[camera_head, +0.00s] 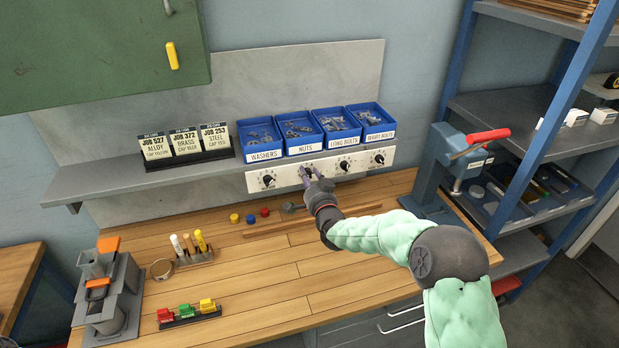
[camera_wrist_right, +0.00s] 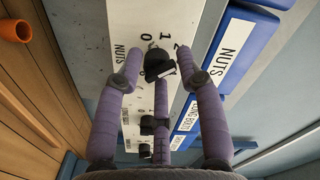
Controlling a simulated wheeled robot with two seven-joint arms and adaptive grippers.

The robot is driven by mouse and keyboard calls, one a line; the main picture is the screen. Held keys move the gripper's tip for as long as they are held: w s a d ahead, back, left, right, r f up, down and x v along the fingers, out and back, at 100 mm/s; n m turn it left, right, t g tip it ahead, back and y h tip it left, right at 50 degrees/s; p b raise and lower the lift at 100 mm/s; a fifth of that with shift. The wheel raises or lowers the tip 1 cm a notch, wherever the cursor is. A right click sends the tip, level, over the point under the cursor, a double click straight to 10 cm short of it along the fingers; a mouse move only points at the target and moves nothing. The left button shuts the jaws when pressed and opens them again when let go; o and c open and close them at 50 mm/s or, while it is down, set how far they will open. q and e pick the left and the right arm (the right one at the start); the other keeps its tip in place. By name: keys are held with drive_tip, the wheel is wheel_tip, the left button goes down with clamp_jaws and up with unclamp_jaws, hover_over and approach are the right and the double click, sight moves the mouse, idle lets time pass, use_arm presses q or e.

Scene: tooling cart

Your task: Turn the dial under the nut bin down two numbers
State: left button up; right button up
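The nut bin (camera_head: 299,131) is a blue tray labelled NUTS on the shelf, second from the left. The black dial (camera_wrist_right: 158,62) under it sits on a white panel marked NUTS, with numbers around it. A pale mark shows on the dial's edge, but I cannot tell which number it points at. My right gripper (camera_head: 312,174) is at this dial and partly hides it in the head view. In the right wrist view its purple fingers (camera_wrist_right: 157,78) are spread around the dial, with visible gaps at the sides. My left gripper is not in view.
The panel (camera_head: 284,180) carries other dials: the washers dial (camera_head: 268,180) to the left, the long bolts dial (camera_head: 345,165) and another (camera_head: 379,159) to the right. Coloured caps (camera_head: 250,218) lie on the bench below.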

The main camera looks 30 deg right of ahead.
clamp_jaws()
drive_tip(key=n+b, duration=0.3)
drive_tip(key=shift+f+n+b, duration=0.15)
drive_tip(key=shift+n+b, duration=0.15)
drive_tip(key=shift+b, duration=0.05)
drive_tip(key=shift+n+b, duration=0.7)
drive_tip(key=shift+n, duration=0.4)
drive_tip(key=shift+n+b, duration=0.5)
drive_tip(key=shift+n, duration=0.3)
drive_tip(key=shift+r, duration=0.2)
